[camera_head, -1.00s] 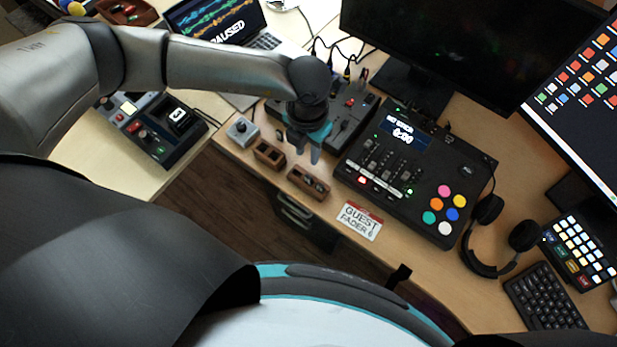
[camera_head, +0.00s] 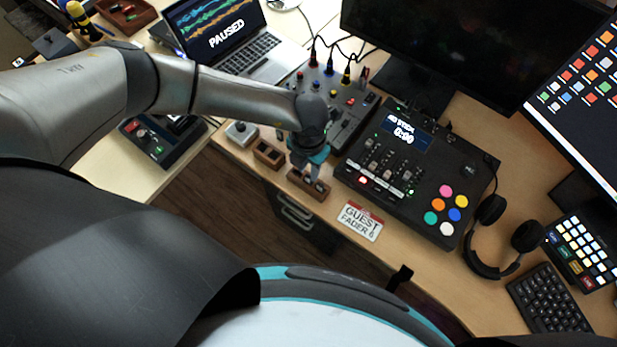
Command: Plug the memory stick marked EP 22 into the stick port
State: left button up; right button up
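A small wooden holder (camera_head: 322,193) with small dark and metallic pieces in it sits at the desk's front edge; they may be memory sticks, but no EP 22 mark is readable. My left gripper (camera_head: 300,167) points down at this holder's far side, and its fingertips are partly hidden, so I cannot tell whether it holds anything. A second wooden holder (camera_head: 267,153) stands just left. The black mixer console (camera_head: 398,205) is to the right; its screen (camera_head: 403,133) seems to read NO STICK and 0:00. I cannot pick out the stick port. My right gripper is out of view.
A grey box with a knob (camera_head: 241,132) is left of the holders. A black device with coloured knobs and cables (camera_head: 352,120) stands behind my gripper. A GUEST FADER 6 card (camera_head: 360,221), headphones (camera_head: 480,262) and a keyboard (camera_head: 551,299) lie to the right.

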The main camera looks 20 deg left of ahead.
aim_at(308, 176)
pick_arm(q)
jog(key=shift+f+b, duration=0.3)
jog(key=shift+f, duration=1.45)
grip_shut()
